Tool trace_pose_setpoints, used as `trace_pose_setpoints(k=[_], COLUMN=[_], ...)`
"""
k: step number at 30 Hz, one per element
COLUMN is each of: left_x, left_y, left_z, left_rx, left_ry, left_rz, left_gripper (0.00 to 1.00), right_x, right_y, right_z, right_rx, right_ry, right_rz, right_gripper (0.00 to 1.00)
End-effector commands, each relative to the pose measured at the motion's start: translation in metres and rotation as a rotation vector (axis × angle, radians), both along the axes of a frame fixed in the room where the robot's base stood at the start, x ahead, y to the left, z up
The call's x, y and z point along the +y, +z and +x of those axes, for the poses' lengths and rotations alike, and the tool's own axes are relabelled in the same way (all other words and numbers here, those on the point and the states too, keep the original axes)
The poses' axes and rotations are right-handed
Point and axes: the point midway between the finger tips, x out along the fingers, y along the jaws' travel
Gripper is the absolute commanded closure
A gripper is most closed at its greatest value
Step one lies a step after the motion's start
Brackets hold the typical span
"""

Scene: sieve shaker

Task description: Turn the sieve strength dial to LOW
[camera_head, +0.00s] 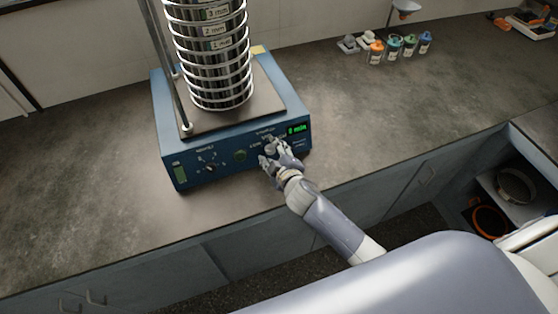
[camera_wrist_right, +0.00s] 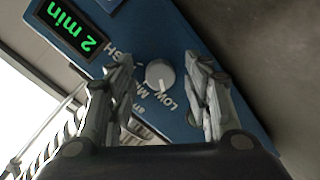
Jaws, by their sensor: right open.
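The blue sieve shaker (camera_head: 225,168) stands on the counter with a sieve stack on top. Its strength dial (camera_wrist_right: 160,74) is a small pale round knob on the front panel. My right gripper (camera_head: 272,152) is at the right part of the front panel and hides the dial in the head view. In the wrist view its open fingers (camera_wrist_right: 161,66) are on either side of the dial, with gaps visible. My left gripper is not in view.
A green digital display (camera_head: 297,129) reads 2 min in the wrist view. Several small bottles (camera_head: 409,46) stand at the back. Counter left of the shaker is clear.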

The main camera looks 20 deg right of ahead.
Motion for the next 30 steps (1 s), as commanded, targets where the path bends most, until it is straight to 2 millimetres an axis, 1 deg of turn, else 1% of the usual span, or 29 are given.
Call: trace_pose_setpoints(k=[5,12,18,24,30], left_x=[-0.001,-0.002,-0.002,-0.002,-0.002], left_y=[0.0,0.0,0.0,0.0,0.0], left_z=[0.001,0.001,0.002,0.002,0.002], left_rx=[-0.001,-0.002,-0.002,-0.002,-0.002], left_ry=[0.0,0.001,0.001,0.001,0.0], left_rz=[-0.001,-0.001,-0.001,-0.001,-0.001], left_gripper=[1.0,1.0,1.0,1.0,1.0], right_x=[-0.001,-0.001,-0.002,-0.002,-0.002], right_y=[0.009,0.027,0.039,0.044,0.044], right_z=[-0.024,-0.067,-0.093,-0.103,-0.104], right_rx=[0.002,0.002,0.001,0.0,0.0], right_ry=[0.001,0.001,0.001,0.001,0.001], right_rz=[0.0,0.0,-0.002,-0.002,-0.002], right_gripper=[0.54,0.54,0.54,0.54,0.54])
